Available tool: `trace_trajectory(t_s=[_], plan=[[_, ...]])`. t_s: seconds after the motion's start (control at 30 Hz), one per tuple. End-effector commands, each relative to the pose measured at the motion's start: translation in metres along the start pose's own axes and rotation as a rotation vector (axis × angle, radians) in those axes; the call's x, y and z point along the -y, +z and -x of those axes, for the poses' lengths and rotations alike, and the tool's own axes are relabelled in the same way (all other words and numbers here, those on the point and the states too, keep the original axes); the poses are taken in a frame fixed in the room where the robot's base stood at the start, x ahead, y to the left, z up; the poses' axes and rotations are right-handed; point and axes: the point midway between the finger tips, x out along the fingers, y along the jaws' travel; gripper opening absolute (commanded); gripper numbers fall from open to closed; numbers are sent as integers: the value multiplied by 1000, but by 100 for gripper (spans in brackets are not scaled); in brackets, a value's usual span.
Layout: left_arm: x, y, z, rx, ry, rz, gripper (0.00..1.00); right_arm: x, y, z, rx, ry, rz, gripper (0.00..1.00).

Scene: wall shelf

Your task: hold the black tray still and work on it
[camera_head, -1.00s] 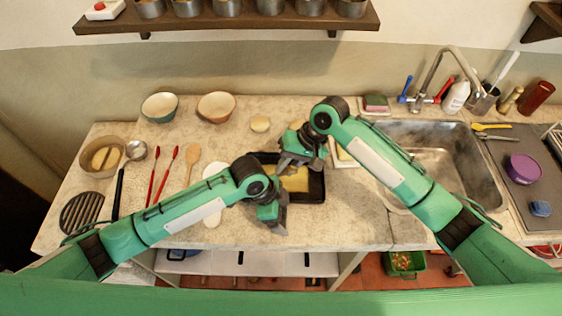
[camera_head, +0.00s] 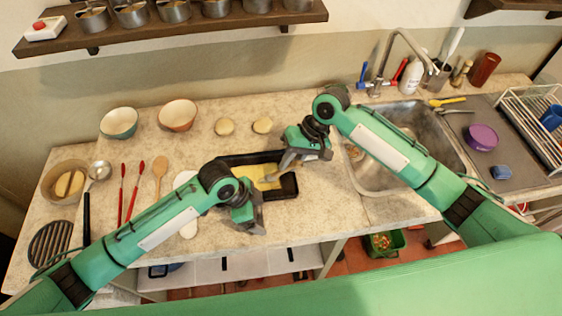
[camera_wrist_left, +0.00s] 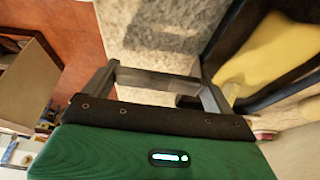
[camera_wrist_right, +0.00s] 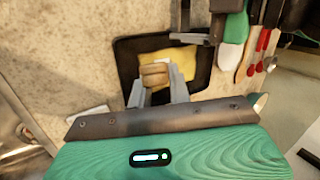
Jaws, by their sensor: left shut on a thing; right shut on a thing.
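The black tray (camera_head: 289,186) lies on the counter with a flat yellow slab (camera_head: 258,179) in it; both also show in the right wrist view. My left gripper (camera_head: 258,222) is at the tray's front side, low beside the counter edge. In the left wrist view its fingers (camera_wrist_left: 200,97) are shut on the tray's dark edge, partly hidden by the fingers. My right gripper (camera_head: 277,172) reaches over the tray from the right. In the right wrist view its fingers (camera_wrist_right: 155,88) are shut on a small tan, wooden-looking piece (camera_wrist_right: 155,72) over the slab. Contact between piece and slab cannot be told.
Two bowls (camera_head: 119,122) and two round pale pieces (camera_head: 225,126) stand behind the tray. Red utensils (camera_head: 133,190) and a wooden spoon (camera_head: 160,172) lie to the left. The sink (camera_head: 420,135) is at right. A shelf (camera_head: 170,30) with metal pots hangs above.

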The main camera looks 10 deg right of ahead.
Motion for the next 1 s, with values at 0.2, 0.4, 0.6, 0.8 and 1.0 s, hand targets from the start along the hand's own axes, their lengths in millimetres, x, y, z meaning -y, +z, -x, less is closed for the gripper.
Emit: trace_trajectory(t_s=[0.2,0.4,0.6,0.8,1.0], plan=[[-1,1,-1,2,3,2,41,-18,4,9,0,2,-1,0],[-1,1,-1,2,3,2,41,-34,7,18,0,2,-1,0],[-1,1,-1,2,3,2,41,-29,6,15,1,-1,2,0],[-1,1,-1,2,3,2,41,-13,3,7,0,-1,1,0],[-1,1,-1,1,3,2,41,3,0,-2,1,-1,1,0]])
